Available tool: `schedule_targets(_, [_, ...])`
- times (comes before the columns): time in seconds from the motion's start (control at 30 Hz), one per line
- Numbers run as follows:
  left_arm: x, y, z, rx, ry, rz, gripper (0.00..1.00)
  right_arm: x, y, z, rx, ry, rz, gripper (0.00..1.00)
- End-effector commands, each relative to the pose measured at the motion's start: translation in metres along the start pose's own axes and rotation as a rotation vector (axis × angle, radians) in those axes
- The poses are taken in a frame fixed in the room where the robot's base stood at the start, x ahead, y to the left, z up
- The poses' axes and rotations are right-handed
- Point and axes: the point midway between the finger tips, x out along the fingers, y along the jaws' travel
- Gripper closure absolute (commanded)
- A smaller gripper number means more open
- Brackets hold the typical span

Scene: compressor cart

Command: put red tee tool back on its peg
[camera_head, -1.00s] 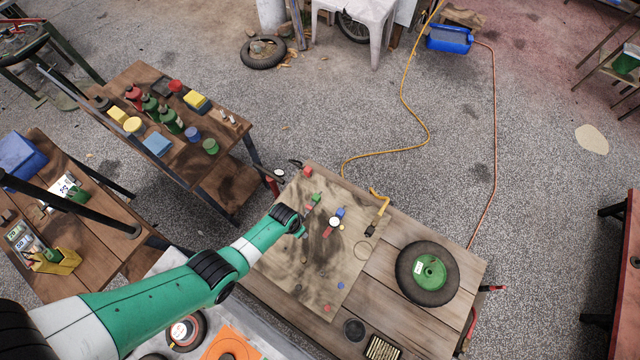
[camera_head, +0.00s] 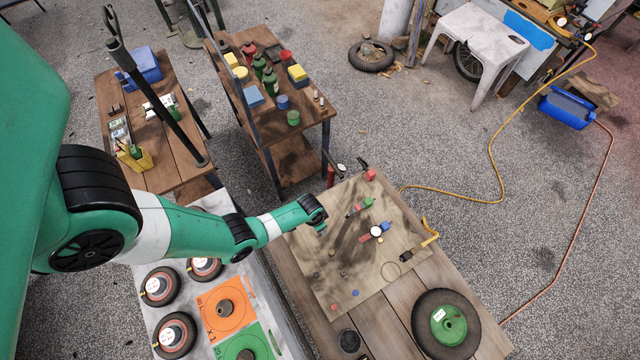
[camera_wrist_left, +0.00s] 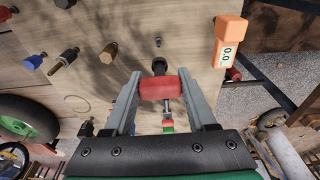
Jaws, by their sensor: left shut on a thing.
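The red tee tool (camera_wrist_left: 161,88) shows in the left wrist view as a red crossbar handle between the two fingers of my left gripper (camera_wrist_left: 161,100), which is shut on it. A short metal shaft shows below the handle, partly hidden. A black knob (camera_wrist_left: 159,66) is just above the handle, against the wooden board (camera_wrist_left: 185,35). I cannot tell whether they touch. In the head view my left gripper (camera_head: 318,216) is over the left edge of the board (camera_head: 335,265); the tool is hidden there. My right gripper is not in view.
Blue (camera_wrist_left: 34,62), brass and black pegs stand at the left of the wrist view, and an orange 0.0 gauge (camera_wrist_left: 229,42) at the right. On the bench are a green-hubbed wheel (camera_head: 446,323) and a yellow-handled hose tool (camera_head: 428,235).

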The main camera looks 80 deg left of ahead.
Motion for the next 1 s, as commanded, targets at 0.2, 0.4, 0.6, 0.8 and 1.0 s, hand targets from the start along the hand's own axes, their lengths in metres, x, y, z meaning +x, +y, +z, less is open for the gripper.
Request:
schedule_targets(0.2, [0.026,0.0,0.004,0.001,0.0,0.0,1.0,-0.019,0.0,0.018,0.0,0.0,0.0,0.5])
schedule_targets(0.4, [0.046,0.0,0.007,0.001,0.0,0.0,1.0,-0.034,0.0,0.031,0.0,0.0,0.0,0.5])
schedule_targets(0.6, [0.052,0.0,0.007,0.001,0.0,0.0,1.0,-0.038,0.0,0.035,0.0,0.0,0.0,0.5])
schedule_targets(0.8, [0.051,0.0,0.007,0.001,0.0,0.0,1.0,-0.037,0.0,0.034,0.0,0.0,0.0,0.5])
schedule_targets(1.0, [0.051,0.0,0.007,0.001,0.0,0.0,1.0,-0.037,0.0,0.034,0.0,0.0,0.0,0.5])
